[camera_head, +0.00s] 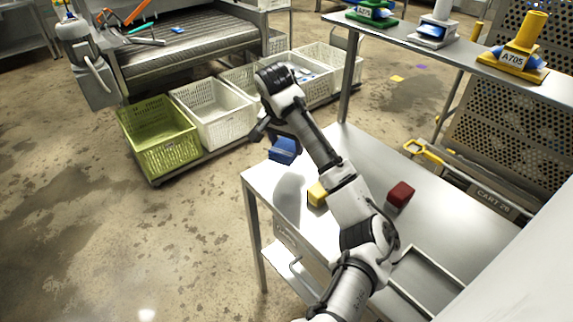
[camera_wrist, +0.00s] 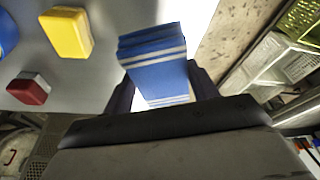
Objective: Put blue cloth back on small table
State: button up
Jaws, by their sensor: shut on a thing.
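The blue cloth (camera_head: 284,150) is a folded blue block with pale stripes. It shows close up in the wrist view (camera_wrist: 155,65), between the two dark fingers of my gripper (camera_wrist: 164,84). My gripper (camera_head: 270,132) is shut on it, near the far left corner of the small metal table (camera_head: 440,215) in the head view. A dark shadow lies on the tabletop below. I cannot tell whether the cloth touches the table. The fingertips are partly hidden by the cloth and my arm.
A yellow block (camera_head: 317,194) and a red block (camera_head: 401,194) sit on the table. A green crate (camera_head: 160,150) and white crates (camera_head: 213,125) stand on a low rack beyond. A raised shelf (camera_head: 455,55) runs along the table's back. My arm crosses the tabletop.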

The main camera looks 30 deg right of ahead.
aim_at(283, 149)
jog(key=shift+f+p, duration=0.5)
jog(key=shift+f, duration=3.3)
jog(key=shift+f, duration=0.1)
jog(key=o, duration=0.9)
jog(key=shift+o, duration=0.2)
jog(key=v, duration=1.2)
